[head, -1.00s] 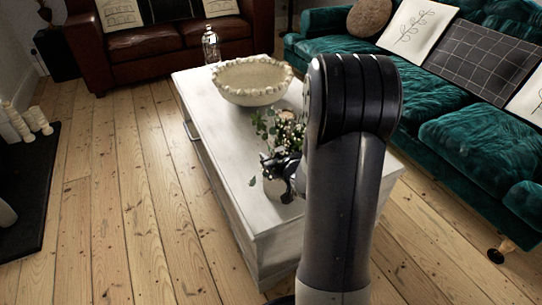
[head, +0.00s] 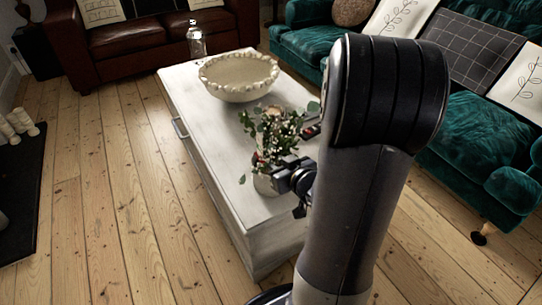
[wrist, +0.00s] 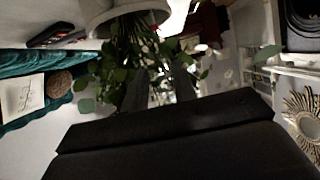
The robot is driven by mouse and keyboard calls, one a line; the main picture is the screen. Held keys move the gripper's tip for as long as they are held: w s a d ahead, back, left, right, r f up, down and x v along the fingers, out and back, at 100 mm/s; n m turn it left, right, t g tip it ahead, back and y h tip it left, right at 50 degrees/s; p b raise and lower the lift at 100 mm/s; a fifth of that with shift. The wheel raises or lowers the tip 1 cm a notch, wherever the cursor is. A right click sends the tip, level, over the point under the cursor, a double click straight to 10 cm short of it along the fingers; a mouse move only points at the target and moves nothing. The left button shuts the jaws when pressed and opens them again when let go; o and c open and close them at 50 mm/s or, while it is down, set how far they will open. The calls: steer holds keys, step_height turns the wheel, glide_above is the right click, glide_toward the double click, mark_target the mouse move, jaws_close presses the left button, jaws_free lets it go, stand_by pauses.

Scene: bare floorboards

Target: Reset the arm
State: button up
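My arm rises through the right middle of the head view. My gripper (head: 284,181) is at the near end of the white coffee table, just right of and partly in front of a potted plant (head: 274,138) with green leaves and small white flowers. In the wrist view, which appears upside down, the plant (wrist: 108,72) hangs from its pale pot (wrist: 128,14). Two dark grey fingers of my gripper (wrist: 160,84) show apart, with leaves behind them. I see nothing held between them. Whether the fingers touch the leaves is unclear.
The white coffee table (head: 200,120) also carries a scalloped bowl (head: 238,92), a glass bottle (head: 196,40) and a dark remote-like object (wrist: 55,36). A green sofa (head: 470,135) stands right, a brown leather sofa (head: 140,40) behind. Bare floorboards (head: 110,210) lie open at left.

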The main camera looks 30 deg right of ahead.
mark_target(262, 147)
steer(key=shift+s+r, duration=0.1)
steer(key=shift+s, duration=0.1)
steer(key=b+x, duration=0.3)
steer(key=x, duration=0.9)
steer(key=shift+s+a+f+b, duration=0.1)
steer(key=shift+f+b, duration=0.1)
steer(key=shift+b, duration=0.15)
step_height(262, 147, up, 2)
steer(key=shift+r+p, duration=0.1)
steer(key=shift+p, duration=0.55)
steer(key=shift+r, duration=0.5)
steer(key=shift+f, duration=0.1)
